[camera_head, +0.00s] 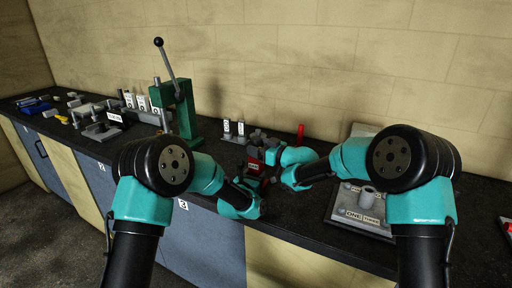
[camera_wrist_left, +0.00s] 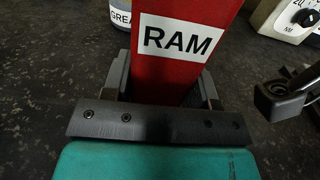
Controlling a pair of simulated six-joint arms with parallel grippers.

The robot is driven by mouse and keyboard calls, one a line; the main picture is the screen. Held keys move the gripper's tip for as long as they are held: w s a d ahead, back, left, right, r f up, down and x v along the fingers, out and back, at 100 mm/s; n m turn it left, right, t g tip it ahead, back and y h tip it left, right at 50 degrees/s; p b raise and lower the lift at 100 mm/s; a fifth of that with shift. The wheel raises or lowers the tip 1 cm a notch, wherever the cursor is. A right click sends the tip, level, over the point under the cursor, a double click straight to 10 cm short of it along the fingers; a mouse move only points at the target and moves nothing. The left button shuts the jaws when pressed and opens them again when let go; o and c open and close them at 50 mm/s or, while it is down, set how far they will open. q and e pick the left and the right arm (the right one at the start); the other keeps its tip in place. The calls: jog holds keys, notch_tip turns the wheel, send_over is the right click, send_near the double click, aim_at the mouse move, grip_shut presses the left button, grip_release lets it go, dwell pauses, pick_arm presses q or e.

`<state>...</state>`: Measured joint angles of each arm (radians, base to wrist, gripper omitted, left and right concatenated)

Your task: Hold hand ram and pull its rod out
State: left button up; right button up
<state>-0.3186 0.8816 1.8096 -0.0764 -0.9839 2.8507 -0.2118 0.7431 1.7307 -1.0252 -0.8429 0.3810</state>
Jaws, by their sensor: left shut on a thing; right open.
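The hand ram (camera_head: 253,168) is a red body near the middle of the bench in the head view. In the left wrist view the ram (camera_wrist_left: 178,55) is a red block with a white label reading RAM. My left gripper (camera_head: 254,186) is shut on it, with a finger on each side of the red body. My right gripper (camera_head: 276,168) is close beside the ram on its right, open; whether it touches the ram I cannot tell. The ram's rod cannot be made out; the grippers cover part of that area.
A green press (camera_head: 183,112) with a long black-knobbed lever stands left of the ram. Grey labelled parts (camera_head: 233,130) stand behind it. A grey plate (camera_head: 355,215) with a short tube lies to the right. A red upright piece (camera_head: 300,132) is behind my right arm.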

jog(key=shift+w+a, duration=0.25)
jog(key=shift+a, duration=0.15)
